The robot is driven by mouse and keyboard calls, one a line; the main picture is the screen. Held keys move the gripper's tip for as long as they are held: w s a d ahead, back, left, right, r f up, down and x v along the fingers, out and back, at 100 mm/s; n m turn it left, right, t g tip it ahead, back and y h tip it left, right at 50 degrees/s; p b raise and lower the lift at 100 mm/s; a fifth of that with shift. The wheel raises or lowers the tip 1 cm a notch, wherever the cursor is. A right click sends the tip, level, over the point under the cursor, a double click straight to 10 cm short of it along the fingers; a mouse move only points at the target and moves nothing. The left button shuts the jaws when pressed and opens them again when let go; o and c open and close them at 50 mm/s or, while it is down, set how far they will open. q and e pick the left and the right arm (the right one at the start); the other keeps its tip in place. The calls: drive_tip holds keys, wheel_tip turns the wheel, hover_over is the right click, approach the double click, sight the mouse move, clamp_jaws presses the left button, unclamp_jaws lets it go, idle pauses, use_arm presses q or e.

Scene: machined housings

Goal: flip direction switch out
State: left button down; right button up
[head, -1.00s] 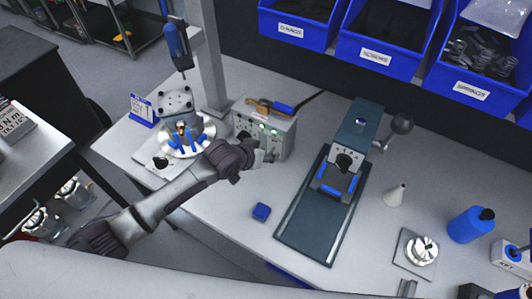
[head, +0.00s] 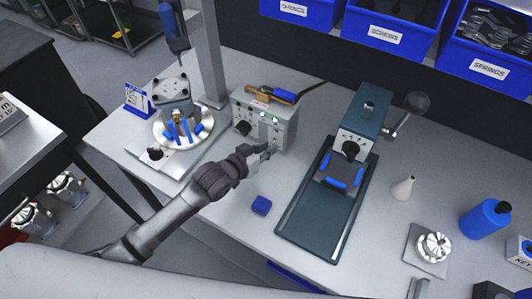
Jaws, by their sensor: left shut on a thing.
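The grey control box (head: 284,132) stands at the back of the bench, with a dark knob (head: 243,128), small lights and small switches on its front panel. My left gripper (head: 267,150) is at the lower part of that panel, its fingertips against the front. It is shut on a small part there, which I take to be the direction switch; the fingers hide it, so its position cannot be told. My right gripper is not in view.
A tool with a blue handle (head: 284,96) lies on the box. A round metal fixture (head: 203,128) stands to the left, and a dark green press (head: 290,222) to the right. A small blue block (head: 261,205) lies in front on otherwise clear bench.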

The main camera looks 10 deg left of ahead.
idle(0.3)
use_arm(q)
drive_tip(key=c, duration=1.1)
unclamp_jaws()
drive_tip(key=v, duration=1.2)
drive_tip(key=shift+f, duration=0.1)
